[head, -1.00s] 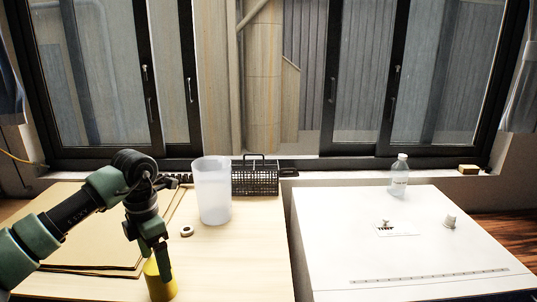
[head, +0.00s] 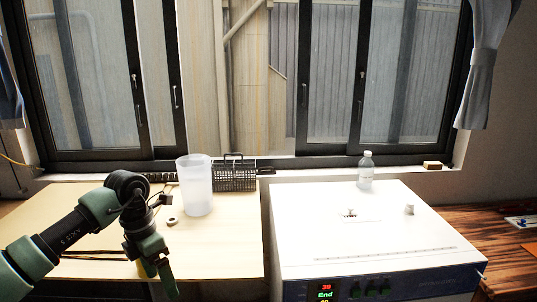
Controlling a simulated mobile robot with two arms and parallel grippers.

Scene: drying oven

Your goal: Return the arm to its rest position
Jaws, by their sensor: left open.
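My left arm comes in from the left over the wooden table (head: 225,240). Its green and black left gripper (head: 160,280) points down near the table's front edge. It is open, and I see nothing between its fingers. My right gripper is out of view. The white drying oven (head: 345,225) stands to the right, well apart from the gripper, with a lit display (head: 325,292) on its front.
A translucent beaker (head: 197,185) and a black wire basket (head: 236,178) stand behind the gripper. A small ring (head: 172,221) lies near the arm. A clear bottle (head: 366,170) and a small white piece (head: 409,209) stand on the oven.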

